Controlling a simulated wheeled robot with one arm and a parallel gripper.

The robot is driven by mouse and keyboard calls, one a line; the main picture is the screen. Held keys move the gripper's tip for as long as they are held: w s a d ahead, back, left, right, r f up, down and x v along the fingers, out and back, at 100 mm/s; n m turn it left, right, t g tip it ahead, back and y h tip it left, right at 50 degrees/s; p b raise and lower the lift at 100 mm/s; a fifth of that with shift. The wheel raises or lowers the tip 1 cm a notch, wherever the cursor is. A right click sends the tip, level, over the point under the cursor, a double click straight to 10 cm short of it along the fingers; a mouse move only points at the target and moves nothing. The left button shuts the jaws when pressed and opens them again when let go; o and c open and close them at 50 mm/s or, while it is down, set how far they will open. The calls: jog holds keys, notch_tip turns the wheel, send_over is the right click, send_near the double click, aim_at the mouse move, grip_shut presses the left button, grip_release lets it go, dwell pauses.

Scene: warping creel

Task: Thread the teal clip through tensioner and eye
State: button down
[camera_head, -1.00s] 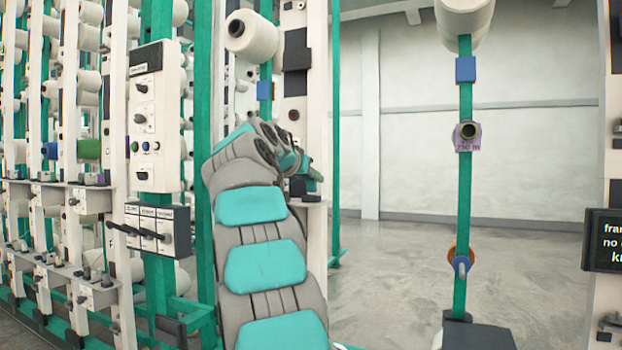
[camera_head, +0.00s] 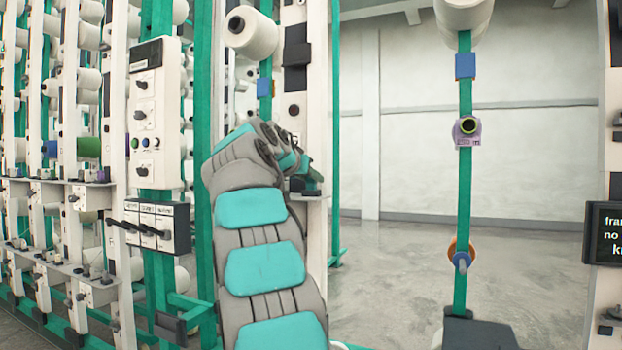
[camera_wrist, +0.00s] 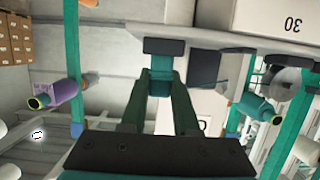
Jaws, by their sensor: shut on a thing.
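My gripper shows in the wrist view (camera_wrist: 163,88), its two dark teal fingers shut on a dark teal T-shaped piece (camera_wrist: 163,47), which appears to be the teal clip. In the head view my own arm hides most of the gripper. A teal cylinder (camera_wrist: 255,107) with a dark, ringed end stands out at the right of the wrist view, apart from the held piece. A purple cylinder (camera_wrist: 64,92) sits on a teal post at the left; it also shows in the head view (camera_head: 458,133). Below it there is an orange and blue eye-like fitting (camera_head: 461,258). I cannot tell which tensioner and eye match the clip.
A creel frame with several white bobbins (camera_head: 252,32) and a control panel (camera_head: 155,115) fills the left. A teal post (camera_head: 465,200) stands at the right, with a dark display (camera_head: 605,234) beyond it. Open floor (camera_head: 390,285) lies between.

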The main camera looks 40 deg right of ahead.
aim_at(309, 179)
jog(key=shift+f, duration=0.1)
dwell(0.3)
jog(key=shift+f+b, duration=0.35)
jog(key=shift+b, duration=0.1)
jog(key=shift+c, duration=1.7)
grip_release()
jog(key=shift+r, duration=0.15)
jog(key=shift+b+v, duration=0.6)
jog(key=shift+v, duration=2.6)
jog(key=shift+s+a, duration=0.1)
jog(key=shift+a, duration=0.2)
jog(key=shift+r, duration=0.1)
jog(key=v, duration=0.7)
jog(key=shift+a, duration=0.35)
